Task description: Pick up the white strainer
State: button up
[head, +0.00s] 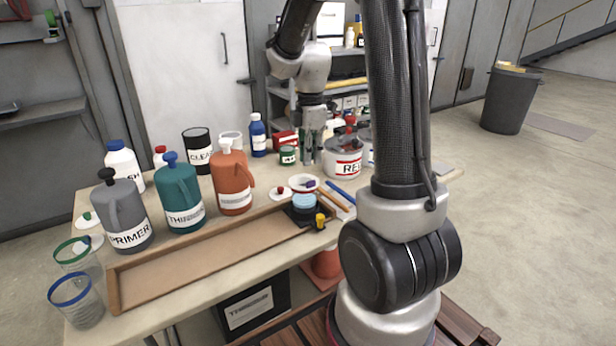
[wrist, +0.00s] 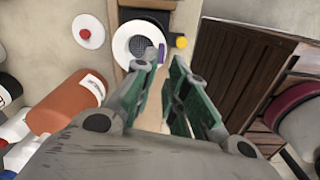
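In the wrist view the strainer (wrist: 125,47) is a white ring around a dark mesh, just beyond my fingertips and slightly left. My gripper (head: 308,158) hangs over the bench beside the white can, behind the strainer in the head view. In the wrist view my gripper (wrist: 166,66) has its green-padded fingers apart with nothing between them. The left fingertip overlaps the strainer's lower edge in that picture; I cannot tell the height gap.
A white lid with a red knob (wrist: 86,31) lies beside the strainer. The black device with a blue disc (head: 304,201) and yellow knob (head: 320,221) stands close in front. An orange jug (head: 233,183) stands left; a white can (head: 343,156) and blue pen (head: 341,192) are right.

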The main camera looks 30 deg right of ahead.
aim_at(311, 179)
jog(key=shift+n, duration=1.2)
jog(key=shift+f, duration=0.4)
notch_tip(311, 179, down, 7)
jog(key=shift+s+f, duration=0.1)
grip_shut()
